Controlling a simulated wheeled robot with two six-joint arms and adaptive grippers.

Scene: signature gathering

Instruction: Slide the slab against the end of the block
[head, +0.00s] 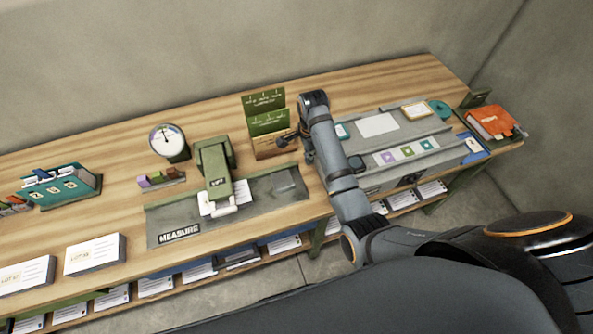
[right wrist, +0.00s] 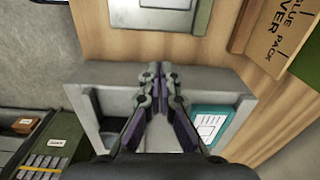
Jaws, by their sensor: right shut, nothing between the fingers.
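A grey trough marked MEASURE (head: 165,222) lies on the bench left of my right arm. A white block of sheets (head: 213,208) lies in the trough under a green press (head: 217,172). I cannot tell for certain which is the task's block. My left gripper is not in view.
A grey station (head: 440,127) with coloured tiles is to the right. A dial gauge (head: 168,142) stands behind the trough. White stacks (head: 95,255) lie front left. Bare wood shows left of the trough.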

